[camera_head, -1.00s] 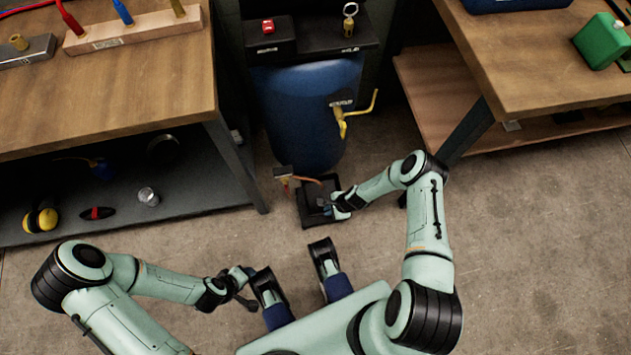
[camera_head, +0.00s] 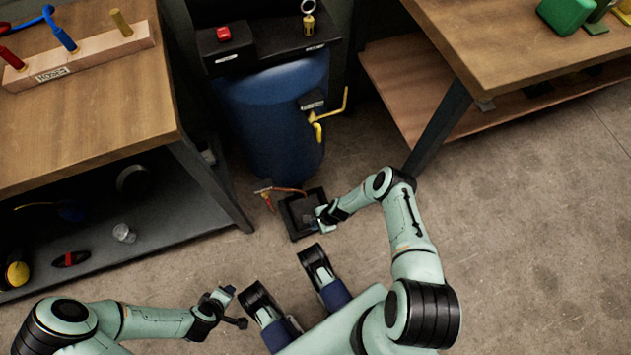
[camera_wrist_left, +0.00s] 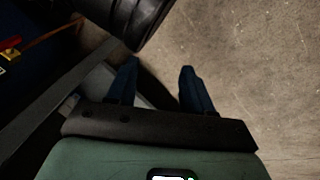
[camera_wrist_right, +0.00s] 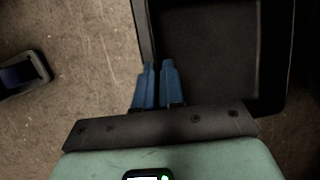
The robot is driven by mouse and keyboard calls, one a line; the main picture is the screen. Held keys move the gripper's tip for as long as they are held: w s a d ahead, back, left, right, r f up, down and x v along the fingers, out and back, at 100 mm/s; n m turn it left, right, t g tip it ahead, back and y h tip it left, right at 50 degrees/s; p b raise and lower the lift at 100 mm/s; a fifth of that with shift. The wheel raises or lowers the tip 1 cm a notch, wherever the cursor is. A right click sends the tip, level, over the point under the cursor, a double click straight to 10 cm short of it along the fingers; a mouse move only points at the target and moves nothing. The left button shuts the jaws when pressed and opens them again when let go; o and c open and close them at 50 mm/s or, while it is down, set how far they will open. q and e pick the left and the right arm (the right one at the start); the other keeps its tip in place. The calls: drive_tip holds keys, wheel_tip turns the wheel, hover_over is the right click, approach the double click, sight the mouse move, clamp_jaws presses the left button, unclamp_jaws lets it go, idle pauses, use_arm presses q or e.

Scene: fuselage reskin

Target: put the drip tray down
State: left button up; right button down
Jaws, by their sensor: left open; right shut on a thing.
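The drip tray is a shallow black square tray (camera_head: 293,212) low in front of the blue drum in the head view. My right gripper (camera_head: 318,217) is at its right side. In the right wrist view the blue fingers of the right gripper (camera_wrist_right: 158,85) are closed together on the near-left wall of the tray (camera_wrist_right: 215,55), whose inside looks empty. I cannot tell whether the tray's underside touches the floor. My left gripper (camera_head: 228,294) is away to the lower left; in the left wrist view its fingers (camera_wrist_left: 158,85) are apart with nothing between them.
A blue drum (camera_head: 272,110) with a yellow tap handle (camera_head: 318,130) stands behind the tray. A red-and-brass fitting with a hose (camera_head: 268,195) is at the tray's left. A left bench (camera_head: 80,120) and a right bench (camera_head: 500,50) flank it. Concrete floor is clear at right.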

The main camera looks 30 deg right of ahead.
drive_tip(key=c, duration=1.7)
unclamp_jaws()
drive_tip(key=o, duration=0.5)
drive_tip(key=shift+c, duration=0.2)
